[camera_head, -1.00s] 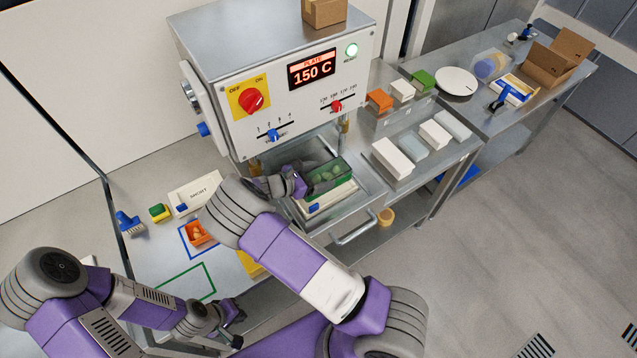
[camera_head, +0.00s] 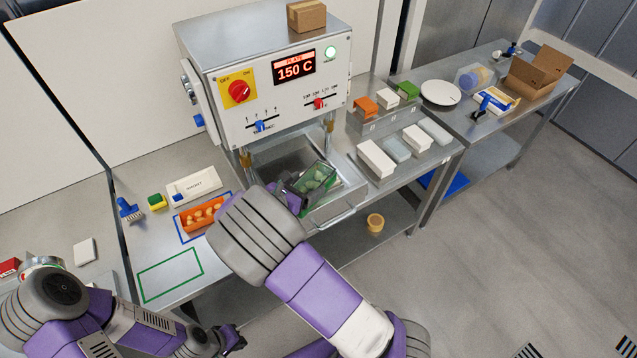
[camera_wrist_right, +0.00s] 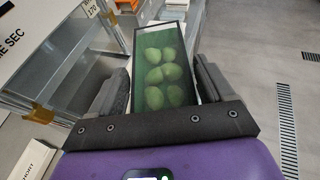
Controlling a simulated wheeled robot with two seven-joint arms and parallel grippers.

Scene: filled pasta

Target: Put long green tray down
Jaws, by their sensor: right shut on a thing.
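The long green tray (camera_head: 316,180) holds several green filled-pasta pieces and has a clear upper part. My right gripper (camera_head: 300,198) is shut on its near end and holds it over the machine's open drawer area. In the right wrist view the tray (camera_wrist_right: 146,98) lies between the two fingers of my right gripper (camera_wrist_right: 160,88). A green outlined rectangle (camera_head: 171,275) on the left table is empty. An orange tray (camera_head: 203,216) with pasta sits in the blue outline. My left gripper (camera_head: 232,341) is low at the bottom left; its fingers are too small to tell.
The machine (camera_head: 262,85) with a 150 C display stands behind the tray. A drawer handle (camera_head: 336,220) juts out in front. White boxes (camera_head: 376,160) stand to the right.

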